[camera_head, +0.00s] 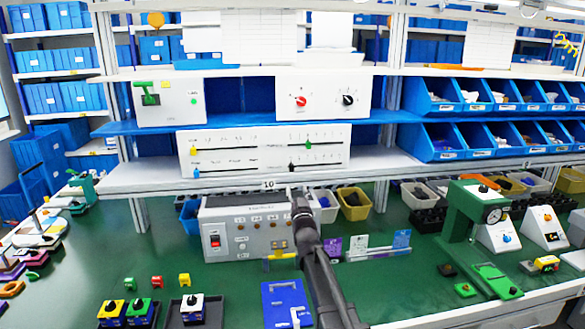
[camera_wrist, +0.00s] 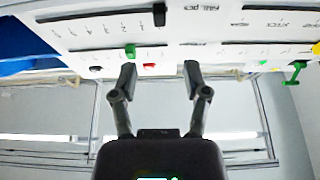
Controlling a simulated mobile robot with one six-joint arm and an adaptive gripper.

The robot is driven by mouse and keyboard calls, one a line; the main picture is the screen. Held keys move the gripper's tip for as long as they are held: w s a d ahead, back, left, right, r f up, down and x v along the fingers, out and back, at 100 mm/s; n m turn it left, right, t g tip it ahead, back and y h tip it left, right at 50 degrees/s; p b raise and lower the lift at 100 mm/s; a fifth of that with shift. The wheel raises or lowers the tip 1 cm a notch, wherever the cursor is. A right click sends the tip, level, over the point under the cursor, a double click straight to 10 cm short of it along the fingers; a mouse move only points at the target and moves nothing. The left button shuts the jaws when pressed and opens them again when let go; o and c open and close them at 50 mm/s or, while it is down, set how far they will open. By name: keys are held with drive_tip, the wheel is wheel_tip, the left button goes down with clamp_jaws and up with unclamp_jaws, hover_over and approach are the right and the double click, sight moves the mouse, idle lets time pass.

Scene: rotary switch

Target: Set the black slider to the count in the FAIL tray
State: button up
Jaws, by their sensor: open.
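The black slider (camera_head: 291,167) sits on the lower right scale of the white slider panel (camera_head: 262,163). In the wrist view, where the panel looks upside down, the black slider (camera_wrist: 159,13) is at the top, beside "FAIL pcs" lettering. Its exact setting is too small to read. My gripper (camera_wrist: 160,75) is open and empty, its fingertips apart, with the slider above the gap in that picture. In the head view my gripper (camera_head: 298,194) is just below the panel. A dark tray (camera_head: 174,321) with one white block stands at the front left; which tray is FAIL cannot be told.
The green slider (camera_head: 308,144) is on the scale above the black one; yellow (camera_head: 193,150) and blue (camera_head: 196,173) sliders are at the left. Above is a box with red and black knobs (camera_head: 323,97). A grey control box (camera_head: 246,228) stands below the shelf.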

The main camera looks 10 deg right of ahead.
sight(292, 167)
drive_tip(key=p+x, duration=0.3)
drive_tip(key=x, duration=0.7)
drive_tip(key=shift+w+r+p, duration=0.2)
drive_tip(key=shift+w+p, duration=0.1)
drive_tip(key=shift+p, duration=0.05)
clamp_jaws()
